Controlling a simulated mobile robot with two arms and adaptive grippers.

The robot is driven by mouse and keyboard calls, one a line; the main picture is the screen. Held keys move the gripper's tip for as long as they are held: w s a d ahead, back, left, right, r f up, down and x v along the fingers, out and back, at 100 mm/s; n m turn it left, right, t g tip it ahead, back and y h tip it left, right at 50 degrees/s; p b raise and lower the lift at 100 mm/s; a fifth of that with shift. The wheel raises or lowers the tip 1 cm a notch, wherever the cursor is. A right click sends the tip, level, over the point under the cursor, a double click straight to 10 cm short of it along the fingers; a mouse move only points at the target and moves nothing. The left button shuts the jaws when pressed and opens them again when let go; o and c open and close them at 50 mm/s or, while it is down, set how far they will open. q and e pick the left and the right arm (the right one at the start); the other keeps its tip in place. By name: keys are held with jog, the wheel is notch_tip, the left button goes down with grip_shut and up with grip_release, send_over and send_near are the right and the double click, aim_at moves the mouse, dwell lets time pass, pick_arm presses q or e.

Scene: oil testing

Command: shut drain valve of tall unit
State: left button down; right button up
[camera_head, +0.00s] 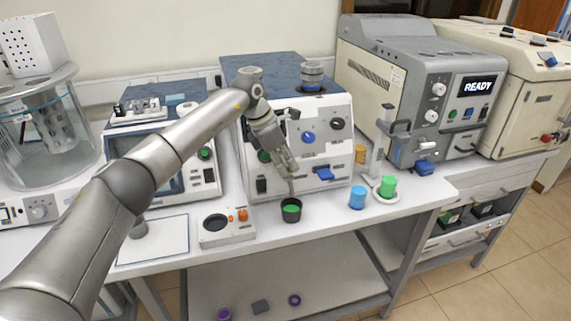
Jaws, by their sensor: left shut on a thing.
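The white unit with a dark blue top (235,68) stands in the middle of the bench, with knobs and a blue lever (325,174) low on its front. My left gripper (289,168) is at its lower front, pointing down and shut on a small part there, apparently the drain valve; the fingers hide most of it. A thin grey spout (291,186) shows just below the fingertips. A dark cup with green contents (291,210) stands on the bench under it. My right gripper is not in view.
A grey machine reading READY (477,86) stands to the right, a cream one (525,100) beyond. A blue cup (357,197) and a green cup (388,186) are near the bench's right end.

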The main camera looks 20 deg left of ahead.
pick_arm(q)
jog(key=shift+r, duration=0.1)
jog(key=c, duration=1.4)
grip_release()
jog(key=shift+c, duration=0.2)
jog(key=v, duration=1.2)
jog(key=shift+w, duration=0.1)
